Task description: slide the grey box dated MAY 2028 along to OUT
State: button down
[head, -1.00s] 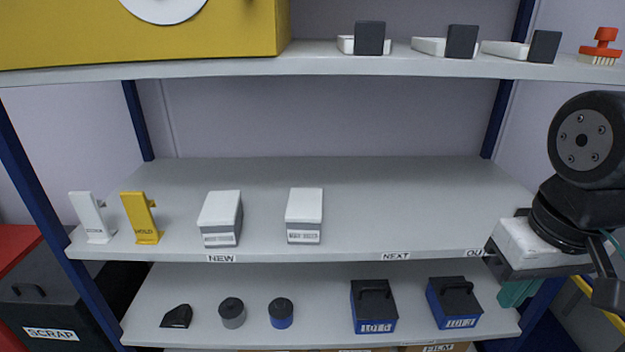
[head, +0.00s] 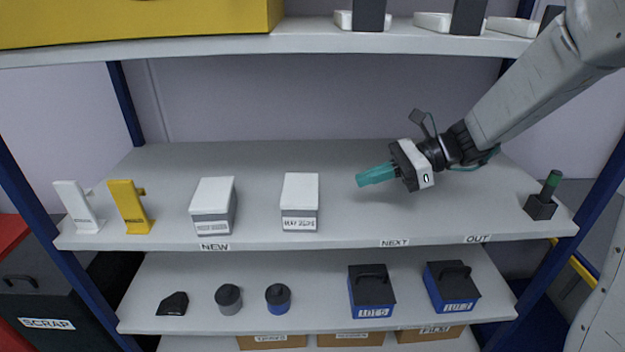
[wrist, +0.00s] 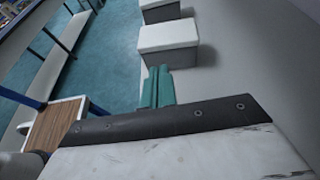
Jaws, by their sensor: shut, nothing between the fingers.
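The grey box with a white lid (head: 300,200) stands upright on the middle shelf, left of centre; its front label appears to read MAY 2028. In the wrist view a white-lidded box (wrist: 168,48), apparently the same one, lies just beyond my fingertips. My gripper (head: 362,179) is shut and empty, its teal fingers pointing left, to the right of the box with a gap between. The fingers also show in the wrist view (wrist: 158,82). The OUT label (head: 478,239) is on the shelf's front edge at the right, with NEXT (head: 394,243) to its left.
A similar grey box (head: 213,205) stands to the left, near the NEW label (head: 214,247); its date is unreadable. White (head: 77,207) and yellow (head: 130,207) stands are farther left. A dark block with a green-topped post (head: 541,205) is at the right end. The shelf between NEXT and OUT is clear.

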send_near(294, 191)
jog(key=a, duration=0.6)
jog(key=shift+w+a+f, duration=0.1)
jog(key=shift+w+f, duration=0.05)
jog(key=shift+f, duration=1)
